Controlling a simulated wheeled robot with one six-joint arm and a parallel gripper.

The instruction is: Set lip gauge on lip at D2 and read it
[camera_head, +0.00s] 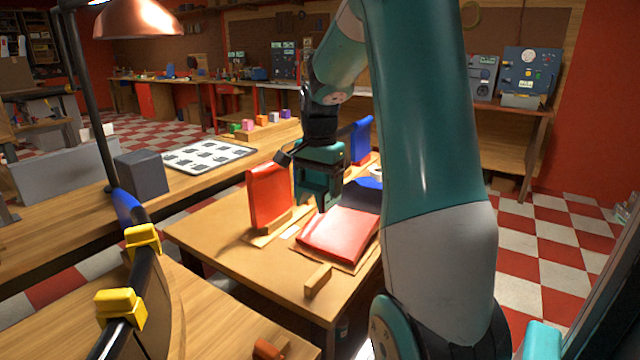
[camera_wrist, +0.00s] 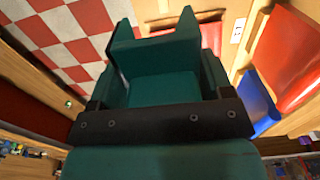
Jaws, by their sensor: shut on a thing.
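My gripper (camera_head: 322,200) is teal and points down over the small wooden table, between an upright red piece and a flat red one. In the wrist view its two fingers (camera_wrist: 158,35) stand apart. The thing between them is hidden or too dark to make out, so I cannot see that it is the lip gauge. A curved dark rim with a blue part (camera_head: 127,207) stands at the left front and looks like a duct lip. Two yellow blocks, a farther one (camera_head: 142,238) and a nearer one (camera_head: 120,306), sit on it. No D2 mark or gauge reading is legible.
The small table (camera_head: 215,230) holds the upright red piece (camera_head: 268,196), the flat red piece (camera_head: 340,233), blue pieces (camera_head: 361,140) and a wooden block (camera_head: 318,279). A grey cube (camera_head: 141,174) and a white tray (camera_head: 208,156) stand on the left bench. Checkered floor lies right.

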